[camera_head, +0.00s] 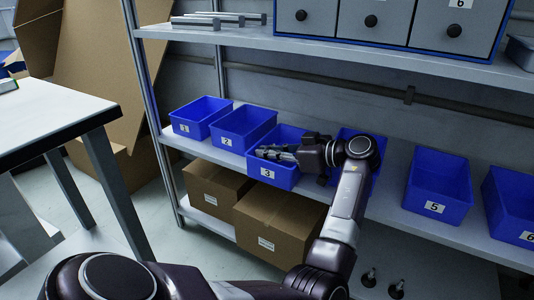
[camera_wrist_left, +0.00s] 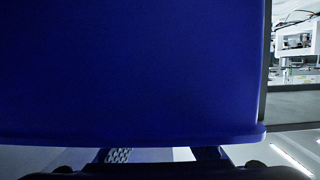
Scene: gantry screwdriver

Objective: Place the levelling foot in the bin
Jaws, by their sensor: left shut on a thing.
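My left gripper (camera_head: 272,152) reaches in from the right of bin 3 and lies over its opening. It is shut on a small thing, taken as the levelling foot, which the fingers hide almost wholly. The blue bin 3 (camera_head: 267,172) stands on the middle shelf below the fingers. In the left wrist view a blue bin wall (camera_wrist_left: 130,70) fills most of the picture, with finger parts (camera_wrist_left: 150,155) at the bottom edge. The right gripper is in neither view.
Blue bin 1 (camera_head: 188,129) and bin 2 (camera_head: 228,142) stand left of bin 3. A blue bin (camera_head: 345,133) is partly behind my wrist. Bin 5 (camera_head: 437,208) stands further right. Two dark footed parts (camera_head: 397,289) stand on the lower shelf. The upper shelf (camera_head: 350,58) overhangs.

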